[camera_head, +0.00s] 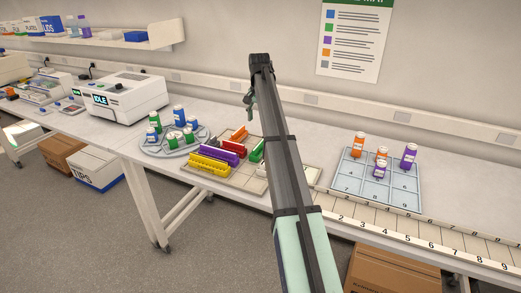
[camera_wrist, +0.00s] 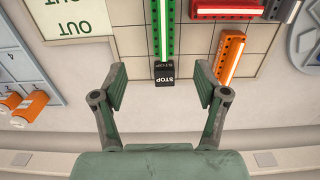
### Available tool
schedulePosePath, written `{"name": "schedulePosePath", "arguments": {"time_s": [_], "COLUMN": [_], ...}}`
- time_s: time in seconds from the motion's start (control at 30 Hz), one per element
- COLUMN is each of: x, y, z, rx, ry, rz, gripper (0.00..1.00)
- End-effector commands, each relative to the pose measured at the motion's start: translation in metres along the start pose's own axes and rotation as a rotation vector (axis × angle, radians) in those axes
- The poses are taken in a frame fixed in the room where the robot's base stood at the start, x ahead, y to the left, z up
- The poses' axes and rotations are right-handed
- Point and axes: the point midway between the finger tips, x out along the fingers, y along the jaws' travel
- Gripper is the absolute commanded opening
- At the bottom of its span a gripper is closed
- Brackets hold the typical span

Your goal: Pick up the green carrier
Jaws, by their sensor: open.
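The green carrier (camera_wrist: 163,28) is a long narrow bar with a bright strip along it and a black end block marked STOP. It runs down from the top edge in the wrist view, its far end out of frame. In the head view the green carrier (camera_head: 257,151) lies on the tray, partly hidden behind my arm. My gripper (camera_wrist: 162,84) is open and empty, one finger on each side of the STOP end's line. In the head view only part of my gripper (camera_head: 249,100) shows beside the arm. I cannot tell its height above the carrier.
The tray (camera_head: 248,184) also holds red (camera_head: 223,145), purple (camera_head: 220,154), yellow (camera_head: 209,165) and orange (camera_head: 239,134) carriers. A round rack (camera_head: 152,151) with bottles stands left; a numbered blue tray (camera_head: 376,186) with bottles is right. The wall (camera_wrist: 40,134) is close behind.

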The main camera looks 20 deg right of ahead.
Motion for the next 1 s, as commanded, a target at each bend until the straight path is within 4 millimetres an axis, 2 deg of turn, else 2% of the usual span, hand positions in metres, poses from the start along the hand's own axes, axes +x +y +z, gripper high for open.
{"name": "schedulePosePath", "arguments": {"time_s": [0.3, 0.5, 0.87, 1.0], "x": [0.062, 0.093, 0.112, 0.127], "y": [0.0, -0.001, -0.003, -0.005], "z": [0.002, 0.001, -0.001, -0.002], "rx": [-0.001, -0.001, -0.001, -0.001], "ry": [-0.002, -0.001, 0.0, -0.001], "rz": [-0.001, -0.003, -0.004, -0.003], "gripper": [0.73, 0.73, 0.73, 0.73]}}
